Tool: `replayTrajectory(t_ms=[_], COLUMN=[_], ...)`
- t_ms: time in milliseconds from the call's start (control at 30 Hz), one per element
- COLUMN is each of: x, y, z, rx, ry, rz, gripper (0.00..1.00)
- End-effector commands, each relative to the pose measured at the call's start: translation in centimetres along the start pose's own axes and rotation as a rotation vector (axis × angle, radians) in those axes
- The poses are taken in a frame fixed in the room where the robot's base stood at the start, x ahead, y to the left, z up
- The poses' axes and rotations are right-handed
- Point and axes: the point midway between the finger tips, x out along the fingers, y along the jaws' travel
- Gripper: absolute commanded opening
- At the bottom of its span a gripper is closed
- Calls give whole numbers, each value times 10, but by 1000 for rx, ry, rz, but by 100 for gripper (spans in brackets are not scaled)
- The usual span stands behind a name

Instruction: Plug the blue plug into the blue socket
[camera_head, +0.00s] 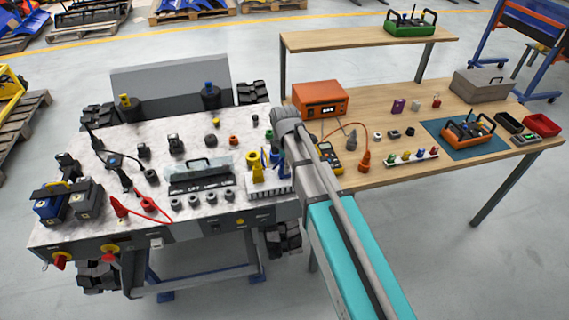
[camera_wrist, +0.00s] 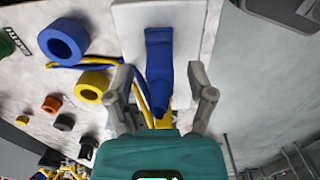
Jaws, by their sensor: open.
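The blue plug (camera_wrist: 158,60) stands against a white plate (camera_wrist: 128,25) in the wrist view, its narrow end toward my gripper (camera_wrist: 160,82). The two fingers are apart, one on each side of the plug, with visible gaps. In the head view my gripper (camera_head: 277,150) is at the right end of the grey bench, and a blue part (camera_head: 265,159) shows beside it, partly hidden. A hollow blue ring (camera_wrist: 62,40) lies left of the plug in the wrist view; I cannot tell whether it is the blue socket.
A yellow plug-like part (camera_head: 256,168) stands close left of my gripper. Blue and yellow cables (camera_wrist: 95,63) run beside the plug. A clear-lidded box (camera_head: 198,172) and several grey rings stand further left. The wooden table (camera_head: 355,185) is at the right.

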Motion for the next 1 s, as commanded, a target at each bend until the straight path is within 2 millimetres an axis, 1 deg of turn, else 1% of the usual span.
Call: replayTrajectory(t_ms=[400, 1000], x=[-31, -81], y=[0, -9], z=[0, -9], rx=[0, 0], ry=[0, 0], rz=[0, -2], gripper=[70, 70])
